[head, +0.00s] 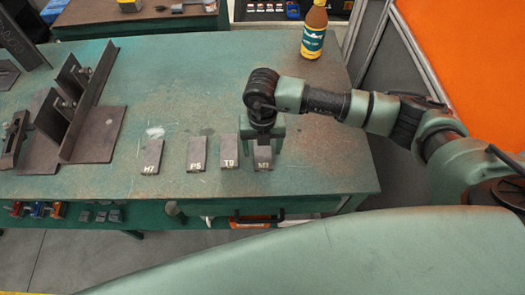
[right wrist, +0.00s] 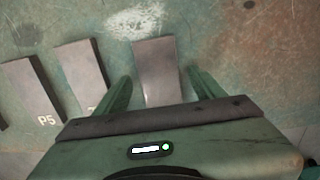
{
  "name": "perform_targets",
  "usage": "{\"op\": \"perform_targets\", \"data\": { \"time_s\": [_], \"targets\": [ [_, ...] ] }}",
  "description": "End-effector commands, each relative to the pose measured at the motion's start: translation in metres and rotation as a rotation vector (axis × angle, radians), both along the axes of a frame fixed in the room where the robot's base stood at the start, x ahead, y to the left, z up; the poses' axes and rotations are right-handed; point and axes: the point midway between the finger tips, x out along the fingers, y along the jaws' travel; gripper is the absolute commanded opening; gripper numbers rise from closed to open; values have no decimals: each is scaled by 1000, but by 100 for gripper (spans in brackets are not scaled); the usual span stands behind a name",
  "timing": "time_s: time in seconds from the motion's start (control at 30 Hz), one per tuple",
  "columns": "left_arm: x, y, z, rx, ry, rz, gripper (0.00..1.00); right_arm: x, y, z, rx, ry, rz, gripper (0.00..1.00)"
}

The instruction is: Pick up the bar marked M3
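The bar marked M3 (head: 263,161) is a dark grey flat bar, the rightmost in a row on the green table; its second character is small and hard to read. My right gripper (head: 265,148) points down over its far end. In the right wrist view the bar (right wrist: 156,68) lies between the two spread fingers of my right gripper (right wrist: 160,84), with a gap on each side. Its near end and mark are hidden there by the gripper body. My left gripper is not in view.
Bars marked T9 (head: 229,151), P5 (head: 197,154) and H7 (head: 153,157) lie to the left, T9 closest. A bottle (head: 314,30) stands at the table's back right. Dark steel brackets (head: 92,130) stand at left. The table (head: 330,150) is clear at right.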

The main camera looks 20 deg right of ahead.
Motion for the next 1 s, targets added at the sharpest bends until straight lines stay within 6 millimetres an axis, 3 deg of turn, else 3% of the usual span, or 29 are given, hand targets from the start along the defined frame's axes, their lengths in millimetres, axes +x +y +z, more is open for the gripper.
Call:
{"op": "perform_targets", "data": {
  "time_s": [0.03,0.23,0.73,0.87,1.0],
  "targets": [
    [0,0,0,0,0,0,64,0,0,0,0,0,0,54],
    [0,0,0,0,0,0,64,0,0,1,1,0,0,0],
    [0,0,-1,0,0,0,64,2,1,10,4,-4,0,0],
    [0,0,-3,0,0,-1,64,2,1,24,4,-6,1,0],
    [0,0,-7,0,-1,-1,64,3,1,51,3,-8,0,0]
  ]
}}
